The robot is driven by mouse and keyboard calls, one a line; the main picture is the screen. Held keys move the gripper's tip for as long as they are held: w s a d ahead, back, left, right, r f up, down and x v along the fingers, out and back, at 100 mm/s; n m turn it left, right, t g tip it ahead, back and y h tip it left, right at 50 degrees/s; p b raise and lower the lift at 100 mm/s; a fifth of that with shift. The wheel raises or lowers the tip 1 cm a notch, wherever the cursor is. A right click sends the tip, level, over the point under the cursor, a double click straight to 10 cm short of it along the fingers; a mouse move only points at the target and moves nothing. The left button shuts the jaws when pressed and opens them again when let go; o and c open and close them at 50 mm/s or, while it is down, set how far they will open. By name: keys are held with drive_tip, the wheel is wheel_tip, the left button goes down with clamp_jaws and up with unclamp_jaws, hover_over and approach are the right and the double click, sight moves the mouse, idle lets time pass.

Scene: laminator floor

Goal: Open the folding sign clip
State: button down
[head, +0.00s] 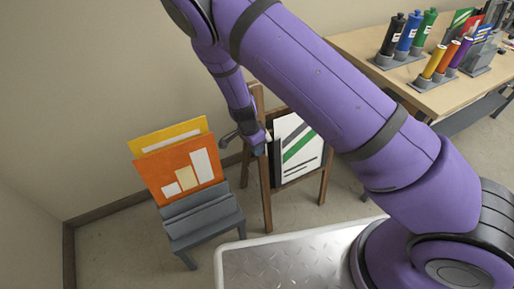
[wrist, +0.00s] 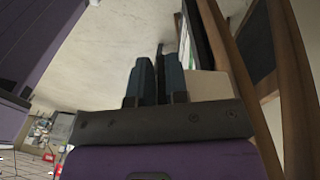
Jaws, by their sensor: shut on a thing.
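The folding sign (head: 266,190) is a brown wooden A-frame standing on the floor. It carries a white board (head: 300,145) with green and dark stripes. My gripper (head: 259,149) is at the left side of the frame, beside the board's left edge. In the wrist view my gripper (wrist: 159,62) has its two dark fingers close together on a thin dark piece (wrist: 160,49), which looks like the sign clip. The wooden leg (wrist: 236,70) runs close to the right of the fingers. The clip is too small and hidden to make out in the head view.
A grey rack (head: 203,215) with orange and yellow panels (head: 180,165) stands to the left of the sign. A wooden table (head: 350,45) with bottles and coloured tubes is at the upper right. A metal-plate platform (head: 290,262) is in front. Walls are behind and left.

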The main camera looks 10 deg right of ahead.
drive_tip(key=shift+w+r, duration=0.1)
drive_tip(key=shift+w, duration=0.2)
drive_tip(key=c, duration=1.5)
unclamp_jaws()
drive_tip(key=v, duration=1)
drive_tip(key=shift+s+r, duration=0.1)
drive_tip(key=shift+r, duration=0.3)
